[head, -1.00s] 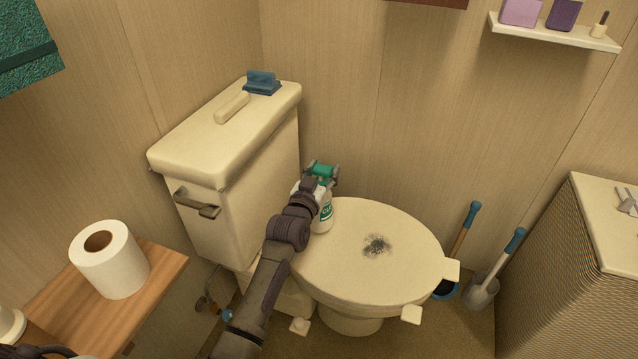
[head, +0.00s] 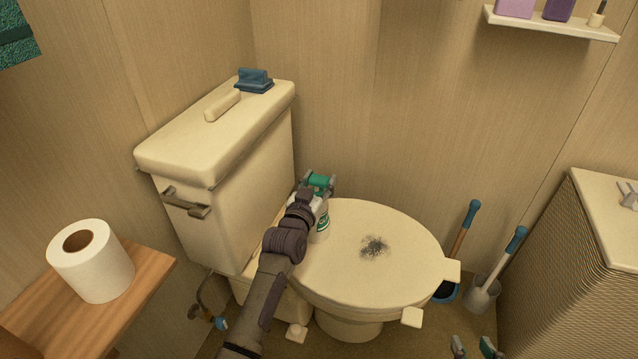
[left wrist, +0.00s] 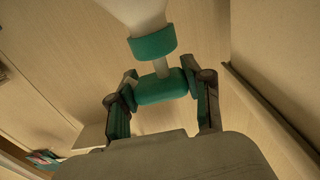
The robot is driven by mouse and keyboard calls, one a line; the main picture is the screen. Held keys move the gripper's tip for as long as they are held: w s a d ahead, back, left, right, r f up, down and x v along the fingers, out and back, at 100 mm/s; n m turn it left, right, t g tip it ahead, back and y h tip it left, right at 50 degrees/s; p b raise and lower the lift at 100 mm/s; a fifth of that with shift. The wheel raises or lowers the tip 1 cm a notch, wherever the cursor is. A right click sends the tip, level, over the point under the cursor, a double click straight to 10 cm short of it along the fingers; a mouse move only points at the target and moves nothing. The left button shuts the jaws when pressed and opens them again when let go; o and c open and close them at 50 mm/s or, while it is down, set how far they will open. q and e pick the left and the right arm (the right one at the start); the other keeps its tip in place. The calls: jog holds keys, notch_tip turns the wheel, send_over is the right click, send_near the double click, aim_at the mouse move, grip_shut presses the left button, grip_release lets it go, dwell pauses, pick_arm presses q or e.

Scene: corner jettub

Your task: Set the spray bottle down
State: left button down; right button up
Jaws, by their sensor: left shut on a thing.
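The spray bottle, white with a green head and a green-white label (head: 323,224), is upright at the back left of the closed toilet lid (head: 400,250). My left gripper (head: 318,186) is shut on its green head. The left wrist view shows the green head (left wrist: 162,86) between the two fingers of this gripper, with a green collar and white body beyond. My left wrist hides part of the bottle's body, and I cannot tell whether its base touches the lid. My right gripper (head: 472,348) shows at the bottom edge, fingertips apart and empty.
A dark smudge (head: 374,246) marks the lid's middle. The tank (head: 235,135) stands left of the bottle, with a blue brush-like item (head: 254,82) on top. A toilet roll (head: 92,262) sits on a wooden surface at left. Blue-handled tools (head: 515,243) stand right of the toilet.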

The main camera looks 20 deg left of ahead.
pick_arm(q)
jog(key=shift+r, duration=0.15)
pick_arm(e)
jog(key=shift+r, duration=0.1)
pick_arm(q)
jog(key=c, duration=0.9)
grip_release()
jog(key=shift+f, duration=0.25)
jog(key=shift+c, duration=0.2)
jog(key=o, duration=0.5)
jog(key=shift+c, duration=0.2)
jog(key=shift+r, duration=0.15)
